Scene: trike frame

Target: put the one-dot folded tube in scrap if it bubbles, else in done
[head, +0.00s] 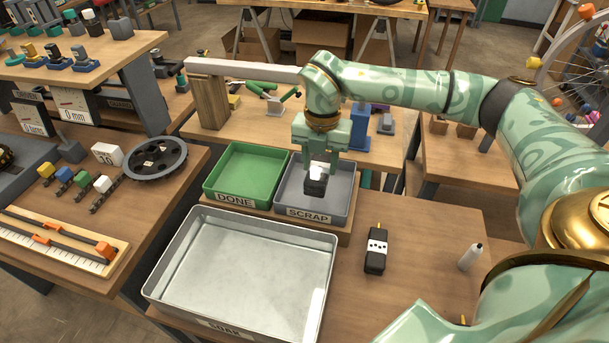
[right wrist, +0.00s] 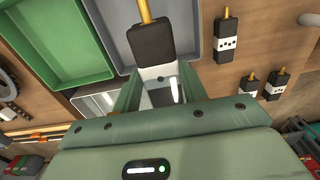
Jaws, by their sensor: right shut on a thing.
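My right gripper (head: 321,142) is over the grey SCRAP tray (head: 347,215), shut on a black folded tube (head: 315,187) with a white label. In the right wrist view the held tube (right wrist: 152,42) has a gold stem, and a dark spot shows on its label, partly hidden by the fingers (right wrist: 158,92). I cannot tell whether the tube touches the tray floor. The green DONE tray (head: 245,175) stands left of SCRAP and looks empty. The wide metal SOAK tray (head: 240,270) is in front; no bubbles show in it. My left gripper is not in view.
Another black tube (head: 376,250) with several dots lies right of SOAK. More dotted tubes (right wrist: 248,90) show in the right wrist view. A white bottle-like item (head: 470,257) stands at the right. A side table holds a dark wheel (head: 155,158) and a slider gauge (head: 50,240).

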